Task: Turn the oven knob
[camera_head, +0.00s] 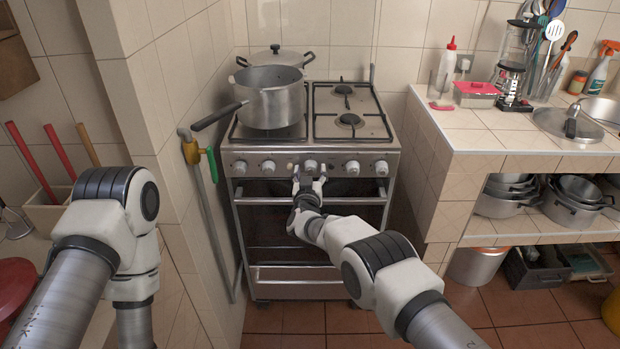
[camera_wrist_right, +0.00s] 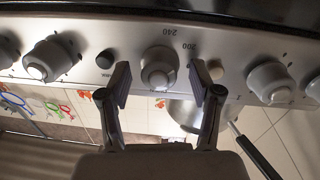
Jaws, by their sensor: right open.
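The oven knob (camera_head: 310,166) is the middle one in the row on the stove's front panel. In the right wrist view the knob (camera_wrist_right: 158,68) is round and grey, with the numbers 200 and 240 printed beside it. My right gripper (camera_head: 309,179) is open in front of this knob. In the wrist view the fingertips of the gripper (camera_wrist_right: 162,82) are on either side of the knob, with a visible gap on both sides. My left arm shows at the left, but its gripper is out of view.
Other knobs (camera_head: 268,166) sit along the same panel. The oven door handle (camera_head: 262,200) runs below the knobs. A pot (camera_head: 272,98) stands on the stove, its long handle sticking out left. A tiled wall is at the left and a tiled counter (camera_head: 500,130) at the right.

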